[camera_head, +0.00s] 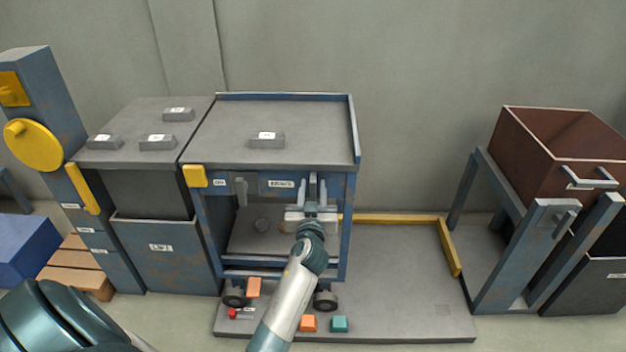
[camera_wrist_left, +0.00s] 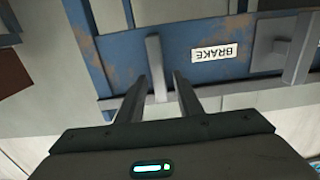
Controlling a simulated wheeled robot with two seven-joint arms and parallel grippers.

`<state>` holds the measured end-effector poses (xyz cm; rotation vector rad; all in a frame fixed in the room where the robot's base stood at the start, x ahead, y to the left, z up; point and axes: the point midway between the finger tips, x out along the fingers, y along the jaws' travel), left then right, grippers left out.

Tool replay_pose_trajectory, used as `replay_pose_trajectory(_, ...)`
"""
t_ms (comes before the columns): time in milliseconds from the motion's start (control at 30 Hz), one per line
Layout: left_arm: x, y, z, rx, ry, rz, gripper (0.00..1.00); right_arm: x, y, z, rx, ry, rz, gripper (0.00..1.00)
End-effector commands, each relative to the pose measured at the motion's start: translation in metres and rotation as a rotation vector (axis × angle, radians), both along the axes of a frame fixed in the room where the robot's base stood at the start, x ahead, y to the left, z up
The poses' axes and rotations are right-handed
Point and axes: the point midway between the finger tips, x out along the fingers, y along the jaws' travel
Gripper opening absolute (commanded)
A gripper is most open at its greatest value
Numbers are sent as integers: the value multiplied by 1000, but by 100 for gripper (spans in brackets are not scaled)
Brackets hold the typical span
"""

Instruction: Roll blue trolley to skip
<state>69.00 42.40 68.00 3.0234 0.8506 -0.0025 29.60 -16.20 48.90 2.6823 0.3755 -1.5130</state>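The blue trolley (camera_head: 349,235) stands at the centre of the head view, with a grey top and black wheels. My left gripper (camera_head: 313,203) is at its front, near the upper right. In the left wrist view the open fingers (camera_wrist_left: 158,82) stand on either side of a grey upright lever (camera_wrist_left: 153,55) on the blue frame (camera_wrist_left: 190,50). A gap shows beside the lever; contact is not clear. An upside-down BRAKE label (camera_wrist_left: 214,52) is beside it. A brown open-topped bin (camera_head: 530,155), possibly the skip, is at the right. My right gripper is not in view.
A grey floor plate (camera_head: 410,300) with a yellow edge rail (camera_head: 448,250) extends right of the trolley. Orange (camera_head: 308,323) and teal (camera_head: 340,324) blocks lie by the wheels. A blue-grey cabinet (camera_head: 165,255) stands close on the left. A blue stand (camera_head: 495,275) supports the brown bin.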

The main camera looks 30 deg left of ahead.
Motion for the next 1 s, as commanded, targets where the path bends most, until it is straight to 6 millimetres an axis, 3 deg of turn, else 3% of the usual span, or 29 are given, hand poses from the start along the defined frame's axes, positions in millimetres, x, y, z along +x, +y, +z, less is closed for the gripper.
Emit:
replay_pose_trajectory(433, -1, -1, 0, 0, 0, 1, 33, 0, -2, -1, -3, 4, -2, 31)
replay_pose_trajectory(600, -1, -1, 0, 0, 0, 1, 0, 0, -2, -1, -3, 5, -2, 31)
replay_pose_trajectory(1000, 1, 4, 0, -1, -1, 1, 0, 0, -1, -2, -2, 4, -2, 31)
